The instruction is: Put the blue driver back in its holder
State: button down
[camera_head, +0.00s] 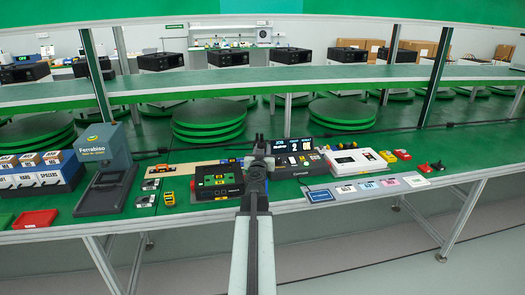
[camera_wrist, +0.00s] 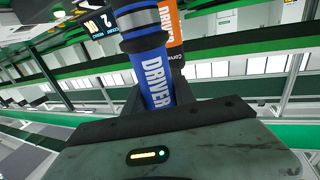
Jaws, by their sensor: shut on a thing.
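The blue driver (camera_wrist: 154,75), with DRIVER in white letters and a grey-black upper part, fills the middle of the wrist view. My gripper (camera_head: 257,158) is shut on it. In the head view my gripper hides the blue driver, in front of the bench station's left end. An orange driver (camera_wrist: 170,22) shows just behind and right of the blue one in the wrist view. The black station (camera_head: 298,168) with a lit display (camera_head: 295,145) stands right of my gripper. I cannot make out an empty holder slot; my arm and the blue driver cover that area.
A black and green device (camera_head: 217,182) lies left of my gripper, and a white device (camera_head: 355,161) lies right of the station. A row of label cards (camera_head: 368,187) lies along the front edge. A grey-blue Ferrabloo stand (camera_head: 103,165) and a red tray (camera_head: 35,219) are at left.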

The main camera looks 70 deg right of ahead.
jog(key=shift+f, duration=0.2)
jog(key=shift+f+b, duration=2)
jog(key=shift+b, duration=0.2)
jog(key=c, duration=0.9)
grip_release()
jog(key=shift+r, duration=0.1)
jog(key=shift+c, duration=0.2)
